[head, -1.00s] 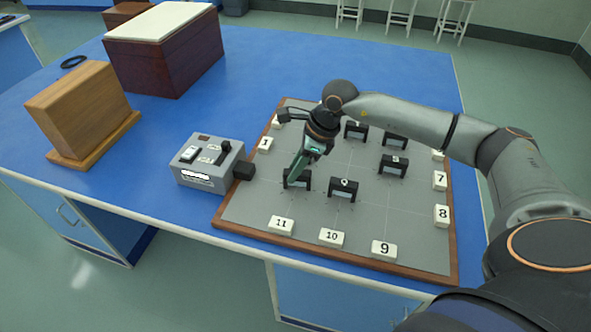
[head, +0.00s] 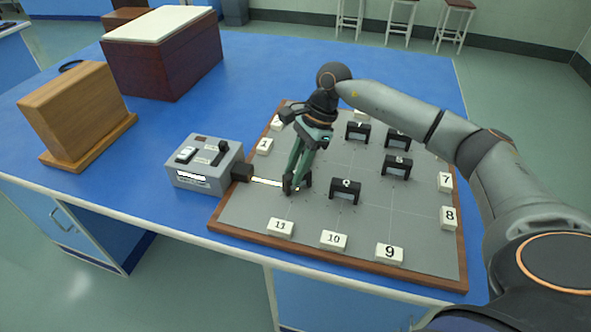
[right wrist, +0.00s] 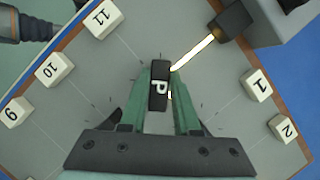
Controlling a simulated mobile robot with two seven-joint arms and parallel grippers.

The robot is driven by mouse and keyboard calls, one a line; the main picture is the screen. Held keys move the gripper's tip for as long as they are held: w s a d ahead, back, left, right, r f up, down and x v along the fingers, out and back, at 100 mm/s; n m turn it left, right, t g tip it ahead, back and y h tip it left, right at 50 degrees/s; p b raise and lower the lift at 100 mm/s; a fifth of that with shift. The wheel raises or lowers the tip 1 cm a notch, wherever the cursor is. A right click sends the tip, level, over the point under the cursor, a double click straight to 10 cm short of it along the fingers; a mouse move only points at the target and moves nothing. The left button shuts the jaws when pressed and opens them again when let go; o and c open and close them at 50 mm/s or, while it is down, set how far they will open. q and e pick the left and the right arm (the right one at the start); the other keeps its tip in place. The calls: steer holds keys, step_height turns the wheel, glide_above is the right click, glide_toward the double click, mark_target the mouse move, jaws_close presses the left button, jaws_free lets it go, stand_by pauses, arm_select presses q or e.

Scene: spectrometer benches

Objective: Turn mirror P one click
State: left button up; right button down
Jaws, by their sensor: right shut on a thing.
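Mirror P (right wrist: 158,88) is a small black block lettered P, standing on the grey board (head: 250,215). In the head view it is mostly hidden behind my right gripper (head: 297,186). In the right wrist view the green fingers of this gripper (right wrist: 160,95) stand on both sides of the block, shut on it. A bright yellow-white beam (head: 266,182) runs from the grey source box (head: 204,165) to mirror P. A short lit stretch also shows between the block and one finger in the right wrist view. My left gripper is not in view.
Other black mirror mounts, such as one at the front (head: 345,190) and one to the right (head: 397,166), stand close by. Numbered white blocks line the board's edges, including 11 (head: 281,228) and 9 (head: 389,253). A wooden block (head: 75,112) stands left.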

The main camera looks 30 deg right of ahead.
stand_by(0.3)
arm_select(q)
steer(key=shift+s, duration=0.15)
arm_select(e)
steer(key=c, duration=0.6)
jaws_free()
steer(key=shift+c, duration=0.2)
steer(key=v, duration=1.2)
steer(key=shift+r, duration=0.35)
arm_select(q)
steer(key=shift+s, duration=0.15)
arm_select(e)
steer(key=shift+f, duration=0.1)
